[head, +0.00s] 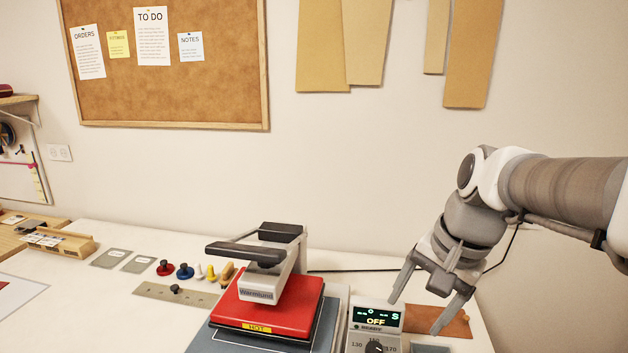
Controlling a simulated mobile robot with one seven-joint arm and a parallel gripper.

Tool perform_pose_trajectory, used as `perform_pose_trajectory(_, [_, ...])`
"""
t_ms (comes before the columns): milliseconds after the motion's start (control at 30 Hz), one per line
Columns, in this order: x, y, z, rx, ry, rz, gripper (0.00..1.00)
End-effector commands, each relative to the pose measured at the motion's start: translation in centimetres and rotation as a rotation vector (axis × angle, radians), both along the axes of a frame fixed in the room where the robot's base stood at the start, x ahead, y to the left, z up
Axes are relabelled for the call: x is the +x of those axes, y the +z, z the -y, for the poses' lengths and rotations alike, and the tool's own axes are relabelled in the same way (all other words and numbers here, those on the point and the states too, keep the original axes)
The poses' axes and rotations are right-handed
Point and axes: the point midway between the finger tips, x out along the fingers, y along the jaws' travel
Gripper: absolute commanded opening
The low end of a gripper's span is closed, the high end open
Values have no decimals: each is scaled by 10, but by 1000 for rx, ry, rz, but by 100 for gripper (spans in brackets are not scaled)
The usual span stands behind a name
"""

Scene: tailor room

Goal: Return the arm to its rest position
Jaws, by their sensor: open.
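My arm reaches in from the right edge of the head view and bends down over the right end of the white table. My gripper (418,318) is open, its two fingers apart and pointing down. It holds nothing that I can see. I cannot tell whether a fingertip touches anything.
A red heat press (265,303) with a black handle and a HOT label stands left of the control box. Several coloured knobs (185,271) and a metal strip (172,295) lie further left. The wall holds a corkboard (165,95) and hanging patterns (322,45).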

Motion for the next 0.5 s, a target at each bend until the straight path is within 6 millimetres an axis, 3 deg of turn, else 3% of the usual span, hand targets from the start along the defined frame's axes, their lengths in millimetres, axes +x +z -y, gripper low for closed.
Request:
perform_pose_trajectory(200, [-46, 3, -10, -130, 227, 123, 77])
perform_pose_trajectory(500, [-95, -7, -14, -324, 508, 260, 77])
